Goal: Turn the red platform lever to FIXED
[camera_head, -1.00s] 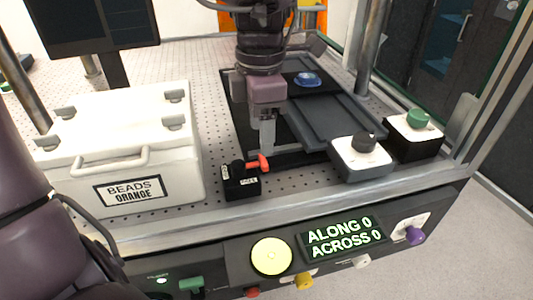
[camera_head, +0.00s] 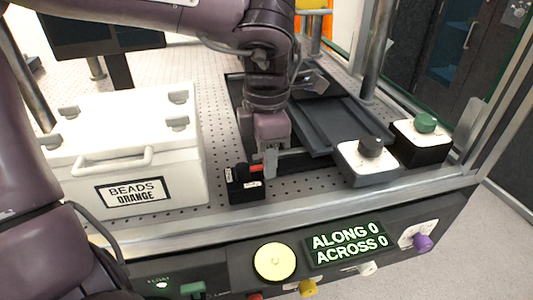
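The red platform lever (camera_head: 256,168) sits on top of a small black box (camera_head: 245,189) at the table's front edge. Its visible red part points right, and its tip is partly covered by my finger. The box carries small white labels that are too small to read. My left gripper (camera_head: 270,164) points down just right of the lever. Its fingers look closed together, with nothing seen between them. They overlap the lever's tip in the picture; I cannot tell whether they touch it. My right gripper is not in view.
A white box labelled "BEADS ORANGE" (camera_head: 135,150) stands left of the lever. Boxes with a dark knob (camera_head: 370,147) and a green knob (camera_head: 425,124) stand right. The front panel has a yellow disc (camera_head: 274,262) and a display reading "ALONG 0 ACROSS 0" (camera_head: 348,243).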

